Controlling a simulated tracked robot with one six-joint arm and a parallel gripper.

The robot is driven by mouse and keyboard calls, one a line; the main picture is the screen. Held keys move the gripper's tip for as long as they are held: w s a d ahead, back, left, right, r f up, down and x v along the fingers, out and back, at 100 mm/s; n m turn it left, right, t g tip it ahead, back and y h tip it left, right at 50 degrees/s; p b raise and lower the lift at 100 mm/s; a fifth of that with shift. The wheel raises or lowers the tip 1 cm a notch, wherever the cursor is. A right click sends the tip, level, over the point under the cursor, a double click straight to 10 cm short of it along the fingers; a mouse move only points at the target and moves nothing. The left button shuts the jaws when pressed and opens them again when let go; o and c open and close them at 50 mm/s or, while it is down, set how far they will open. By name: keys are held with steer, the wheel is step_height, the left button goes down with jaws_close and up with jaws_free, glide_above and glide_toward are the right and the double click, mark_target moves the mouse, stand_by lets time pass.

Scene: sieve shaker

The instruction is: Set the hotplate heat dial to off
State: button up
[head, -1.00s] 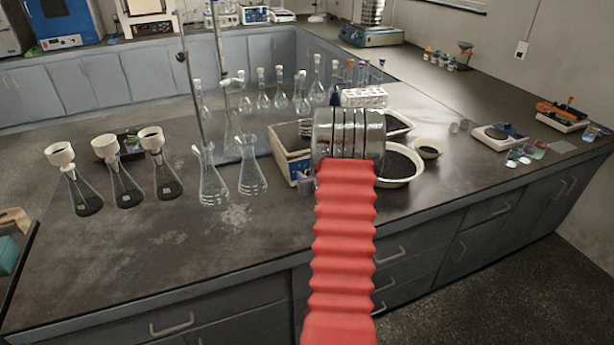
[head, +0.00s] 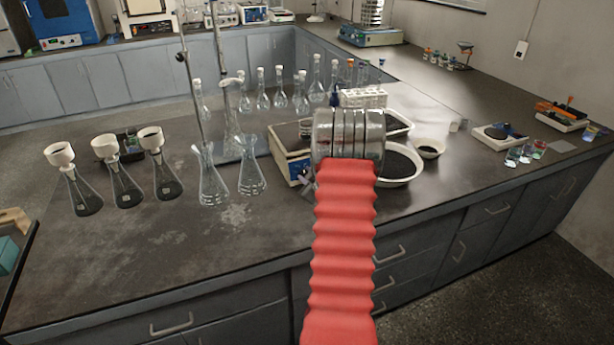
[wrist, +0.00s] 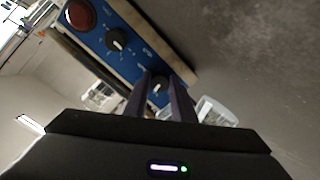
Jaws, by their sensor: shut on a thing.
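The hotplate (head: 291,168) is a pale box with a blue front panel, left of my arm in the head view; my arm hides part of it. In the wrist view its blue panel (wrist: 132,52) shows tilted, with a red round part (wrist: 79,15), one black dial (wrist: 116,40) and a second black dial (wrist: 159,84). My gripper (wrist: 161,75) is shut on this second dial, one finger on each side. I cannot read the panel's labels, so which dial is the heat one is unclear. In the head view my gripper (head: 308,184) shows only partly, at the hotplate's front.
Two empty conical flasks (head: 252,178) stand left of the hotplate, by a stand rod (head: 190,90). Three flasks with funnels (head: 120,180) stand farther left. A white bowl of dark grains (head: 402,177) is right of my arm. The bench front is clear.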

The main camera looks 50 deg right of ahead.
steer(key=n, duration=1)
steer(key=shift+f+n, duration=0.1)
steer(key=shift+n, duration=1.2)
steer(key=shift+a+f, duration=0.1)
steer(key=o, duration=1.1)
steer(key=shift+c, duration=0.2)
steer(key=shift+r, duration=0.25)
